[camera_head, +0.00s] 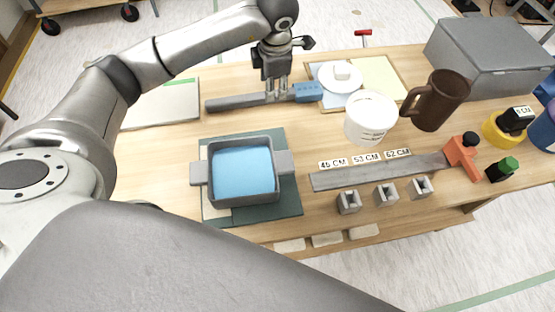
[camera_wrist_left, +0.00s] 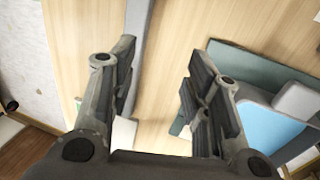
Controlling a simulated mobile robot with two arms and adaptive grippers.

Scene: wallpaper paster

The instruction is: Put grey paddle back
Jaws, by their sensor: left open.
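The grey paddle (camera_head: 235,102), a long grey bar with a blue block (camera_head: 307,92) at its right end, lies on the table behind the blue-filled tray. My left gripper (camera_head: 276,97) is low over the table at the paddle, near the blue block. Its two fingers are apart in the left wrist view (camera_wrist_left: 163,65), with bare wood between them. A grey strip (camera_wrist_left: 139,30), apparently the paddle, shows beside the left finger there. Whether a finger touches it I cannot tell. My right gripper is not in view.
The grey tray (camera_head: 195,172) with blue liquid stands on a teal mat (camera_head: 290,195). A grey bar (camera_head: 375,172) with an orange end lies right of it, behind several small grey holders. A white tub (camera_head: 371,120), brown mug (camera_head: 440,100) and grey box (camera_head: 490,60) stand to the right.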

